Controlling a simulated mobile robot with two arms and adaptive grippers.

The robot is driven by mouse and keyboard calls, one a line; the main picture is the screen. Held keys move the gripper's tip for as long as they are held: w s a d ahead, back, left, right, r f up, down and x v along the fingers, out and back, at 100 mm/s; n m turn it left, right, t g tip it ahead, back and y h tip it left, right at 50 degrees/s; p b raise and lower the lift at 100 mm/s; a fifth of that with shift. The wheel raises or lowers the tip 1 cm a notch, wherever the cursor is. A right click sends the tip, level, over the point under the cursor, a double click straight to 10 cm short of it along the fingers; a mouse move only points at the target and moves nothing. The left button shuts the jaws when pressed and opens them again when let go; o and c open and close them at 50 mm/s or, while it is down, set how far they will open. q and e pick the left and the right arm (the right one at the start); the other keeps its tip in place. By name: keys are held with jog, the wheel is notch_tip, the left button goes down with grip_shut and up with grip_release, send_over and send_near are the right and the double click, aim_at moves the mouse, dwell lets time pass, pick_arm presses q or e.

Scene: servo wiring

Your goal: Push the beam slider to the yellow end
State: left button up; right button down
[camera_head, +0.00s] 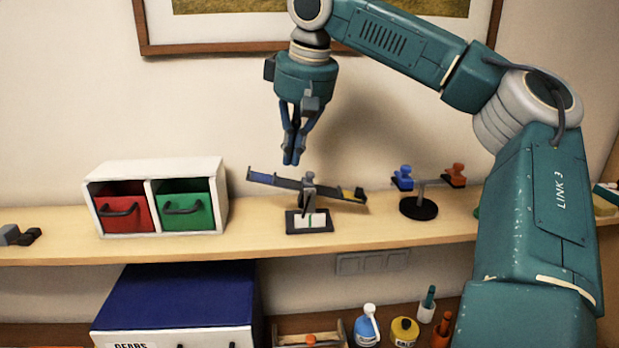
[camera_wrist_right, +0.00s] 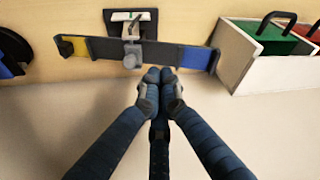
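The balance beam (camera_head: 285,182) sits on a small dark stand (camera_head: 309,222) on the shelf, tilted with its blue end (camera_head: 262,177) up at left and its yellow end (camera_head: 352,194) down at right. The grey slider (camera_head: 308,178) is near the middle, over the pivot; it also shows in the right wrist view (camera_wrist_right: 131,55). My right gripper (camera_head: 291,160) points down just above the beam, on the blue side of the slider. Its fingertips (camera_wrist_right: 160,75) are together with nothing visible between them. Whether they touch the beam is unclear. My left gripper is out of view.
A white cabinet (camera_head: 160,165) with red and green drawers stands left of the beam. A small balance (camera_head: 420,207) with blue and orange pieces stands right of it. My right arm covers the right side.

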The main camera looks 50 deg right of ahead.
aim_at(290, 181)
jog(key=shift+f, duration=0.25)
dwell(0.3)
jog(key=shift+f, duration=1.5)
jog(key=shift+s+d+f+p, duration=0.1)
jog(key=shift+s+d+f, duration=0.15)
jog(key=shift+s+d, duration=0.35)
jog(key=shift+s+d+f+p, duration=0.1)
jog(key=shift+s+d+f, duration=0.1)
jog(key=shift+s+d, duration=0.35)
jog(key=shift+s+d+f+p, duration=0.1)
jog(key=shift+s+d+f, duration=0.15)
jog(key=shift+s+d, duration=0.35)
dwell(1.3)
jog(key=shift+w+d, duration=0.15)
jog(key=shift+w+a+r, duration=0.15)
jog(key=shift+r, duration=0.9)
jog(key=shift+w+a+r, duration=0.1)
jog(key=shift+a+r, duration=0.1)
jog(key=shift+r, duration=0.9)
jog(key=shift+w+a+r, duration=0.15)
jog(key=shift+r, duration=0.9)
